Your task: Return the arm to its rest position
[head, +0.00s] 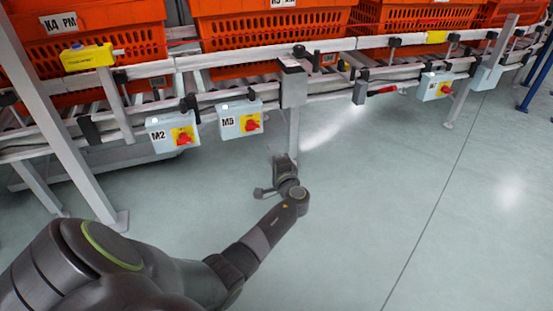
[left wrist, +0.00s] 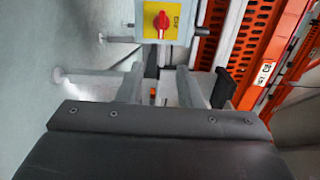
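My left arm (head: 255,240) comes in from the lower left of the head view and stretches forward over the pale floor. My left gripper (head: 266,174) is at its far end, in front of the rack and below the switch boxes. It looks open, with its tips apart and nothing seen between them. In the left wrist view the dark gripper body fills the bottom, and two grey fingers (left wrist: 160,82) stand apart above it. My right arm and gripper are not in view.
A metal conveyor rack (head: 215,62) with orange totes (head: 265,35) crosses the back. Switch boxes M2 (head: 160,141) and M5 (head: 231,127) hang on its front rail, near my gripper. A rack leg (head: 293,130) stands just behind the gripper. The floor (head: 440,220) to the right is clear.

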